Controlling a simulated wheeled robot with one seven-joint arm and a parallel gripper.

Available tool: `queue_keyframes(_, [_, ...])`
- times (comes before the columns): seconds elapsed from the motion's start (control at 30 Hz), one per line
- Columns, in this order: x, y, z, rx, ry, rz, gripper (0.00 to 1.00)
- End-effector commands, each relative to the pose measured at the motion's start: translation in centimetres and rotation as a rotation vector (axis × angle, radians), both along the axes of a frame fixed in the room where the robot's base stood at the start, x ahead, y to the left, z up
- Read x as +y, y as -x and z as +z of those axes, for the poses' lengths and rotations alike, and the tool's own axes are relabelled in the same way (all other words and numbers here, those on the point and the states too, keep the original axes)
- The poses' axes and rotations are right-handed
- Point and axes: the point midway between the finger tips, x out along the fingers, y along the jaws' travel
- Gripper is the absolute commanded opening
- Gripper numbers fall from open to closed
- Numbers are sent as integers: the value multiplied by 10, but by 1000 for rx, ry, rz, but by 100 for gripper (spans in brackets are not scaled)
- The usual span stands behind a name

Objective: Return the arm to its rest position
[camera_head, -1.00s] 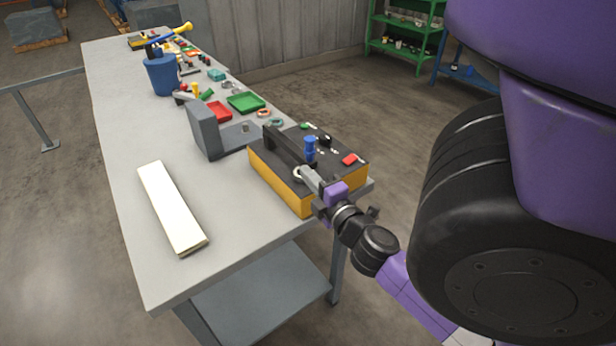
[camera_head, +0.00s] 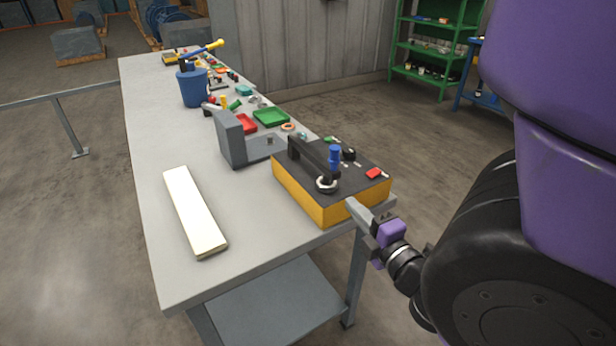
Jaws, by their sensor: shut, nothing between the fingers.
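My gripper (camera_head: 358,208) is shut and empty. Its grey fingertips are close to the front right side of a yellow box with a black top (camera_head: 310,200) on the workbench; I cannot tell whether they touch it. The purple and black wrist behind it is at the bench's right edge, and my arm runs down to the lower right, partly hidden behind my large black and purple body part. On the box's top are a black handle, a blue knob (camera_head: 334,156), a pale ring (camera_head: 326,185) and a red piece (camera_head: 374,173).
The grey workbench (camera_head: 160,222) carries a long pale bar (camera_head: 194,212), a grey angled stand (camera_head: 232,142), a blue bucket (camera_head: 193,88), and red and green trays (camera_head: 271,118). A green shelf (camera_head: 437,50) stands at the back right. The floor right of the bench is open.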

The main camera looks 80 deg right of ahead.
Motion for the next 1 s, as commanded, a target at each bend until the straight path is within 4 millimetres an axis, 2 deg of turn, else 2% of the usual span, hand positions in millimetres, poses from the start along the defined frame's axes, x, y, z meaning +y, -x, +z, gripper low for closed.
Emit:
queue_keyframes(0.23, [1, 0, 1, -6, -3, 2, 0])
queue_keyframes(0.33, [4, -5, 3, -82, -48, 23, 0])
queue_keyframes(0.37, [7, -9, 4, -123, -74, 37, 0])
queue_keyframes(0.43, [26, -25, 0, -233, -177, 96, 0])
queue_keyframes(0.57, [91, -67, -15, -433, -465, 266, 0])
queue_keyframes(0.67, [152, -90, -26, -554, -725, 384, 0])
queue_keyframes(0.7, [178, -95, -29, -592, -839, 422, 0])
queue_keyframes(0.8, [244, -98, -36, -654, -1127, 490, 0])
queue_keyframes(0.9, [295, -88, -41, -654, -1350, 515, 0])
queue_keyframes(1.0, [325, -76, -47, -604, -1462, 527, 0])
